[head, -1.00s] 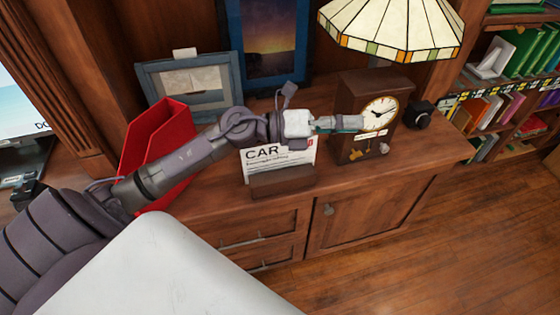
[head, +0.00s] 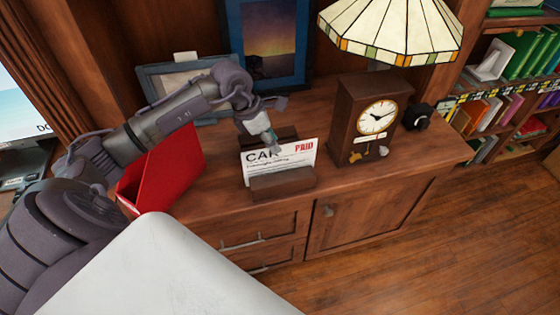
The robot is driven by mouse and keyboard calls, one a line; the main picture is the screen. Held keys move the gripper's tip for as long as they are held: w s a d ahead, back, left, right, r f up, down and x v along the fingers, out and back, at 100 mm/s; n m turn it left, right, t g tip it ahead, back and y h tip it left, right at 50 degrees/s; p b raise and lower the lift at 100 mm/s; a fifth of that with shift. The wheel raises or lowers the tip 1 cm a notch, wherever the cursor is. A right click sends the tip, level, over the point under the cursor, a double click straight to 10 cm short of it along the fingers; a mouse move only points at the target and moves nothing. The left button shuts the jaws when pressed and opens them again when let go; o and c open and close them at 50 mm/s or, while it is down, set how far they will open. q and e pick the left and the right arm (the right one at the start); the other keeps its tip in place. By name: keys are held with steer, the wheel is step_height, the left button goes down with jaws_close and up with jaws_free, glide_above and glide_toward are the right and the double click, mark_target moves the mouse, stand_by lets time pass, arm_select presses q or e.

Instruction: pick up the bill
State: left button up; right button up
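The bill (head: 292,162) is a white sheet with "CAR" in black and a red "PAID" mark. It stands upright in a dark wooden holder (head: 283,184) on the cabinet top. My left gripper (head: 273,146) points down at the bill's upper edge and covers part of the lettering. Its fingers are small here, and I cannot tell whether they are open or touch the paper. My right gripper is not in view.
A red file holder (head: 162,172) stands left of the bill, below my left arm. A wooden clock (head: 366,118) and a stained-glass lamp (head: 392,28) are to the right. Picture frames (head: 267,45) stand behind. The cabinet top (head: 415,150) is clear at the right front.

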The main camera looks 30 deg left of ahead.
mark_target(280, 154)
arm_select(q)
steer(key=p+x, duration=0.2)
steer(key=x, duration=0.4)
jaws_close()
